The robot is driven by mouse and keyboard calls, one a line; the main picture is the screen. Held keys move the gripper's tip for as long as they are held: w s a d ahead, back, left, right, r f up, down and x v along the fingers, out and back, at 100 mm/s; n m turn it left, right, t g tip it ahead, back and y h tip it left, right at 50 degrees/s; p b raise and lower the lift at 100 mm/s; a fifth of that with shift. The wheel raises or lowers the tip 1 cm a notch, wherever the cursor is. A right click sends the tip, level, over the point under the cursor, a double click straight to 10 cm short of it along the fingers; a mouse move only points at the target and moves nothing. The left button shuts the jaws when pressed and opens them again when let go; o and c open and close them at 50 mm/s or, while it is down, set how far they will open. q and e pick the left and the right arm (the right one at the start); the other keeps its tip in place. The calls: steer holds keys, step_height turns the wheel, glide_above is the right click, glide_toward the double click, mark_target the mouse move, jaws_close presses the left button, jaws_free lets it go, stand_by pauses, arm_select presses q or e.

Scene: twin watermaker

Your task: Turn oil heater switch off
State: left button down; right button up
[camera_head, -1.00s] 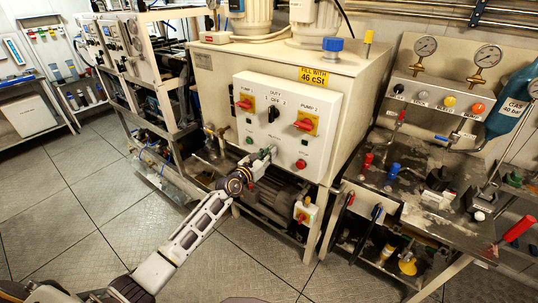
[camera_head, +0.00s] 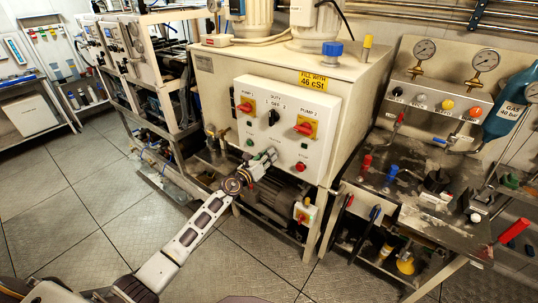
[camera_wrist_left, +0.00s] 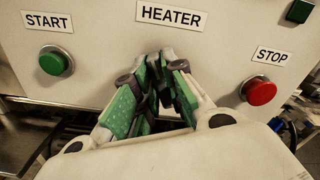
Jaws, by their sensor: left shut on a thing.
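The white control panel (camera_head: 316,147) is on the front of the cream oil tank. In the left wrist view, the HEATER label (camera_wrist_left: 171,15) sits between the green START button (camera_wrist_left: 54,63) and the red STOP button (camera_wrist_left: 259,91). My left gripper (camera_head: 270,154) is at the panel's lower edge area, between these buttons. In the left wrist view its green-padded fingers (camera_wrist_left: 160,80) close together just below the HEATER label. The heater switch is hidden by the fingers, which are shut on it. My right gripper is not in view.
Above the gripper are the red PUMP 1 switch (camera_head: 247,106), the black DUTY knob (camera_head: 273,118) and the red PUMP 2 switch (camera_head: 304,129). A motor sits under the tank. A metal bench (camera_head: 421,218) stands at right. The floor (camera_head: 98,219) at left is clear.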

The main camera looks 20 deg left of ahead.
arm_select(q)
steer(key=n+p, duration=0.1)
steer(key=n, duration=0.3)
steer(key=n+p, duration=0.2)
steer(key=n, duration=0.2)
steer(key=n+p, duration=0.1)
steer(key=n, duration=0.4)
steer(key=shift+a+f, duration=0.25)
steer(key=shift+f, duration=0.15)
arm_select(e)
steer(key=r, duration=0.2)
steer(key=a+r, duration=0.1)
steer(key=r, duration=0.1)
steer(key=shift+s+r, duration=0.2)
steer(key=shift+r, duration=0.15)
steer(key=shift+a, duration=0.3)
